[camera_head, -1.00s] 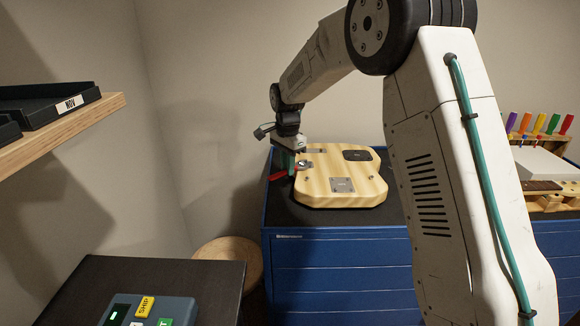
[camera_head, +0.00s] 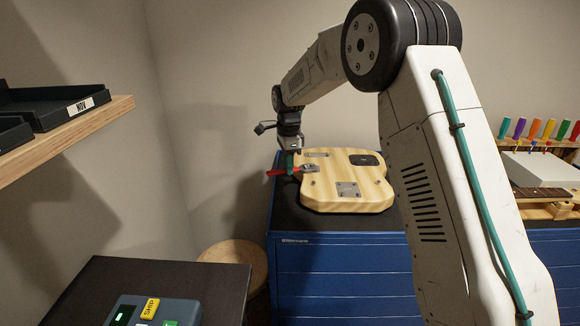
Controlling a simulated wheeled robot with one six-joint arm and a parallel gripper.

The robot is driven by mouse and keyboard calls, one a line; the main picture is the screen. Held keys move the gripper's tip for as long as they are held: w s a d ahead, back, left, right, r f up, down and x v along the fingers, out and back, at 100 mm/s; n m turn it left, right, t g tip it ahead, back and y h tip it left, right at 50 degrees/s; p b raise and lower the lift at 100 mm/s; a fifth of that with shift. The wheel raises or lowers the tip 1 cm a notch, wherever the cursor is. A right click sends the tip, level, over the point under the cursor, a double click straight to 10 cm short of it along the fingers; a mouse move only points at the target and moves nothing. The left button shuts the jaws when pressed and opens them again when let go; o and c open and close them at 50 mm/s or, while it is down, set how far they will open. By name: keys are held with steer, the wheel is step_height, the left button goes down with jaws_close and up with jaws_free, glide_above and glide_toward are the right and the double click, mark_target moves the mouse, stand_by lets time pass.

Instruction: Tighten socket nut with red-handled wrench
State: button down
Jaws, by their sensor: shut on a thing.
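A pale wooden guitar body (camera_head: 350,188) lies flat on the blue cabinet's dark top (camera_head: 288,210). The red-handled wrench (camera_head: 276,172) is at the body's left edge, its red handle pointing left. Its metal head (camera_head: 309,168) reaches over the left edge of the body. My gripper (camera_head: 290,163) points down and is shut on the wrench at that edge. The socket nut is too small to make out, and I cannot tell whether the wrench head is around it.
A rack of coloured-handled tools (camera_head: 540,130) stands at the right, behind a white box (camera_head: 541,168) and a guitar neck (camera_head: 543,193). A shelf with black trays (camera_head: 60,105) is at the left. A round stool (camera_head: 232,256) and a dark table with a button box (camera_head: 150,310) are in front.

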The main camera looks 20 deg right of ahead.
steer(key=shift+w+m, duration=0.9)
steer(key=shift+m, duration=0.3)
steer(key=shift+w+d+m, duration=0.25)
steer(key=shift+w+m, duration=0.35)
steer(key=shift+m, duration=0.25)
steer(key=shift+w+d+m, duration=0.2)
steer(key=shift+w+m, duration=0.35)
steer(key=shift+m, duration=0.3)
steer(key=shift+s, duration=0.1)
steer(key=shift+r, duration=0.15)
steer(key=shift+r, duration=0.45)
steer(key=s+n, duration=0.2)
steer(key=n, duration=0.1)
steer(key=s+a+n, duration=0.1)
steer(key=s+n, duration=0.1)
steer(key=n, duration=0.1)
